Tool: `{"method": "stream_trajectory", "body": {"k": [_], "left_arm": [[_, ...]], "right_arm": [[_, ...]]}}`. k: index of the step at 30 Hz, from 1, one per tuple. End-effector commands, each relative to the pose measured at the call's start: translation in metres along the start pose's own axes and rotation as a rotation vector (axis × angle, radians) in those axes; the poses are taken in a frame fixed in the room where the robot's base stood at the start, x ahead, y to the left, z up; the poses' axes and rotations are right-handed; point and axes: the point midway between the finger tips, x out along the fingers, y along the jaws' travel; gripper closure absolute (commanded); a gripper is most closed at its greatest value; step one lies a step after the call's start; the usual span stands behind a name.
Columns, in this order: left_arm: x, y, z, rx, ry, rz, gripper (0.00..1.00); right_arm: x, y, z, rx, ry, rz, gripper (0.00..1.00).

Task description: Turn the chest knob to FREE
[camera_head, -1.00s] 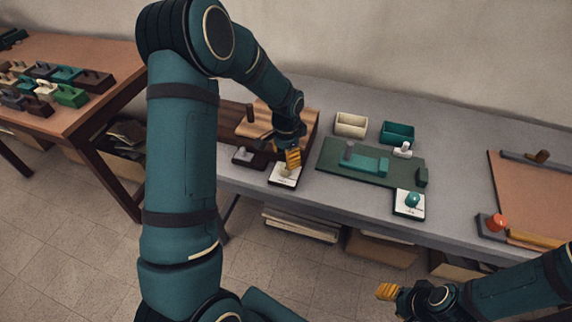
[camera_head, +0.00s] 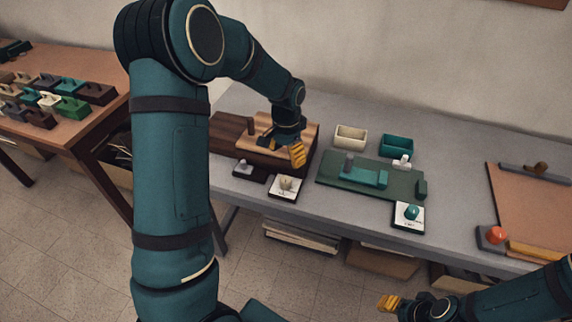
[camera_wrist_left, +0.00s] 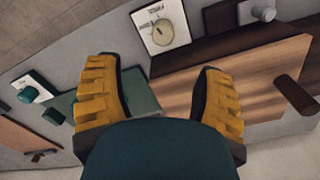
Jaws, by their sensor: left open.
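The chest knob, a cream round knob (camera_head: 286,183) on a white plate, sits at the table's front edge before the wooden chest (camera_head: 292,135). In the left wrist view the cream knob (camera_wrist_left: 161,31) shows at the top with a dark pointer mark. The lettering on its plate is too small to read. My left gripper (camera_head: 298,154) is above and behind the knob, apart from it. In the wrist view its yellow fingers (camera_wrist_left: 157,66) are spread with nothing between them. My right gripper (camera_head: 388,303) is low in front of the table; its opening is unclear.
A grey knob (camera_head: 243,166) on a dark base is just left. A green board (camera_head: 335,176) with a teal block lies to the right, near a teal knob (camera_head: 411,212) on a white plate. Cream (camera_head: 351,136) and teal (camera_head: 397,145) bins stand behind. A red knob (camera_head: 496,235) is far right.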

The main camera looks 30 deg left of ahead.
Motion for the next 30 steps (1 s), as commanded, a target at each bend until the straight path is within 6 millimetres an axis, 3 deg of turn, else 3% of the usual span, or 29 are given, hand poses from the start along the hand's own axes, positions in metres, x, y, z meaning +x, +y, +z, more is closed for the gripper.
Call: {"method": "stream_trajectory", "body": {"k": [1,6,12,20,30], "left_arm": [[-0.007,0.003,-0.001,-0.099,-0.004,0.004,0.32],[-0.012,0.003,0.0,-0.536,-0.008,0.007,0.32],[-0.017,-0.001,0.001,-0.903,0.005,-0.008,0.32],[-0.002,-0.004,0.001,-0.998,0.009,-0.013,0.32],[0.063,-0.005,0.002,-0.995,0.008,-0.013,0.32]], "right_arm": [[-0.012,-0.005,-0.002,0.001,0.003,0.0,0.53],[-0.036,-0.014,-0.008,0.006,0.014,0.002,0.53],[-0.051,-0.019,-0.013,0.01,0.022,0.003,0.53],[-0.049,-0.018,-0.013,0.011,0.022,0.003,0.53],[-0.038,-0.014,-0.007,0.007,0.012,0.002,0.53]]}}
